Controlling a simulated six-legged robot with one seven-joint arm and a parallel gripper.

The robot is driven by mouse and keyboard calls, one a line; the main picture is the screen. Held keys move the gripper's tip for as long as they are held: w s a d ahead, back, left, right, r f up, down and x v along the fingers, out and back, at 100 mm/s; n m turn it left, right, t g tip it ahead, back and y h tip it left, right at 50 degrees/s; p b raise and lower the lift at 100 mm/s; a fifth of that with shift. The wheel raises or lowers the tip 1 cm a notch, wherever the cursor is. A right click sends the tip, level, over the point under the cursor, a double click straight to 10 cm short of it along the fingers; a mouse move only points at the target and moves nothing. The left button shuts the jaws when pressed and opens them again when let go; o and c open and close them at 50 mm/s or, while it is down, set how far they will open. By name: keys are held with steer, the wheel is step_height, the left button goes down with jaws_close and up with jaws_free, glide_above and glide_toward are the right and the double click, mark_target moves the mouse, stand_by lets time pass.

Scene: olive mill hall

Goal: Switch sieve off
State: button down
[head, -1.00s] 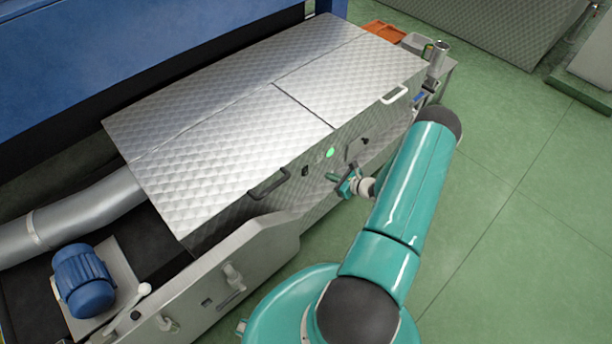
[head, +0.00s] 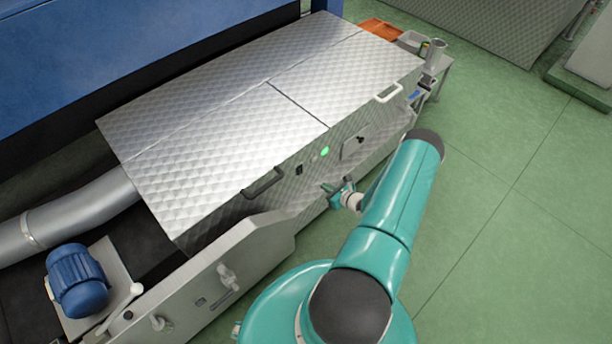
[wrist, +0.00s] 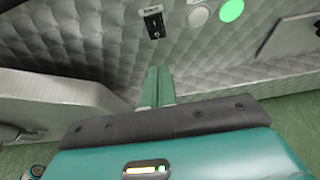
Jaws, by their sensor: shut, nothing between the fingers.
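The sieve is a long box of quilted metal (head: 215,105) with a side panel facing me. A small black switch (head: 298,169) sits on that panel, near the dark handle; in the wrist view it shows at the top (wrist: 154,22) under a small label. Beside it are a pale round button (wrist: 198,17) and a lit green lamp (wrist: 231,10), which also glows in the head view (head: 324,151). My gripper (head: 329,187) is shut and empty, in front of the panel, right of and below the switch in the head view. In the wrist view its fingertips (wrist: 158,72) are below the switch, apart from it.
A dark handle (head: 263,183) and a white handle (head: 389,93) stick out from the sieve. A grey metal side plate (head: 225,275) juts out at lower left, near a blue motor (head: 77,282). An orange tray (head: 380,29) is at the far end. Green floor is free at right.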

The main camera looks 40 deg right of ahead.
glide_toward(301, 172)
steer(key=f+x, duration=0.1)
steer(key=x, duration=0.4)
steer(key=shift+w, duration=0.65)
steer(key=shift+w+f, duration=0.1)
steer(key=shift+w, duration=0.15)
steer(key=shift+r, duration=0.9)
